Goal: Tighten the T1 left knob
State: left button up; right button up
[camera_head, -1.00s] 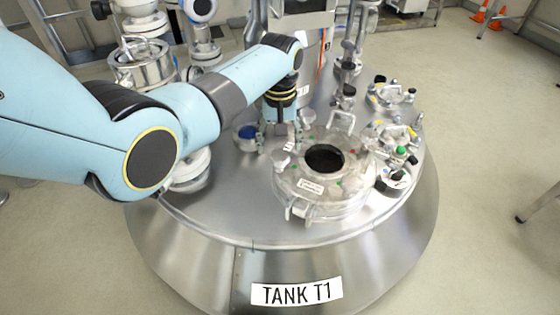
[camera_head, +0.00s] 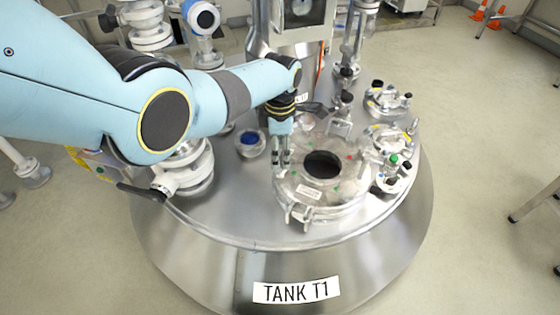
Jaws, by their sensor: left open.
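Tank T1 (camera_head: 210,225) is a round steel vessel with a "TANK T1" label (camera_head: 297,291) on its front. On its top sits a round manhole lid (camera_head: 345,190) with a dark central opening and clamps around the rim. My left arm reaches in from the left. My left gripper (camera_head: 282,165) points down with open fingers at the left edge of the lid, where the left knob is. The fingers cover the knob, so I cannot tell whether they touch it. My right gripper is not in view.
A blue-capped port (camera_head: 250,141) stands just left of the gripper. A white valve (camera_head: 185,170) with a black handle is at the tank's left edge. Several small fittings (camera_head: 388,100) sit right of the lid. The tank top in front is clear.

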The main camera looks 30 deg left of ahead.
aim_at(280, 162)
pick_arm(q)
jog(key=n, duration=0.3)
notch_tip(280, 162, down, 6)
jog(key=b, duration=0.4)
